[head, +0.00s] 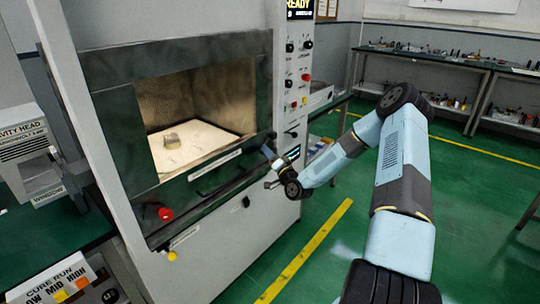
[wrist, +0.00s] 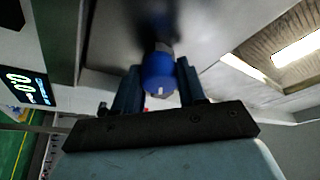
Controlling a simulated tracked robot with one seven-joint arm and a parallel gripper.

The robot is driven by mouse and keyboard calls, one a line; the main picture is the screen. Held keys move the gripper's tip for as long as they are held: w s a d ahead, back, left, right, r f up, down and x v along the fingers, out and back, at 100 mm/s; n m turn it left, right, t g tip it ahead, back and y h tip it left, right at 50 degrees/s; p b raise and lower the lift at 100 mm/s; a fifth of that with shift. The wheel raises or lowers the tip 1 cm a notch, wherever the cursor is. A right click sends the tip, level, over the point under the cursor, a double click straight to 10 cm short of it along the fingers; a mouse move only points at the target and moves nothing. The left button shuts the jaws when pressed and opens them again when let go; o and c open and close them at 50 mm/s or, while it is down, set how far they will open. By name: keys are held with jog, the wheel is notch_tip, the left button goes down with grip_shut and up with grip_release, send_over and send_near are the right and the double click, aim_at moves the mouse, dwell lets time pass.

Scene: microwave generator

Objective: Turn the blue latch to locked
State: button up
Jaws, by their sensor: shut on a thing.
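The blue latch (wrist: 158,72) is a round blue knob with a small white mark on its face, in the upper middle of the wrist view. My gripper (wrist: 160,84) has one dark finger on each side of it and is shut on it. In the head view, my gripper (head: 275,166) is at the right edge of the oven door (head: 122,138), beside the front panel. The latch is too small and too covered there to make out. I cannot tell from the mark which setting the latch is at.
The door's window shows a lit chamber with a small block on a pale tray (head: 195,143). A red knob (head: 166,214) sits low on the left of the door. Buttons and a display line the panel on the right. Open green floor lies right of the machine.

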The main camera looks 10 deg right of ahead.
jog(key=shift+r+n, duration=0.1)
jog(key=shift+n, duration=0.5)
jog(key=o, duration=1)
jog(key=shift+w, duration=0.1)
jog(key=shift+o, duration=0.2)
jog(key=v, duration=1.4)
jog(key=shift+w+f, duration=0.15)
jog(key=shift+f, duration=0.2)
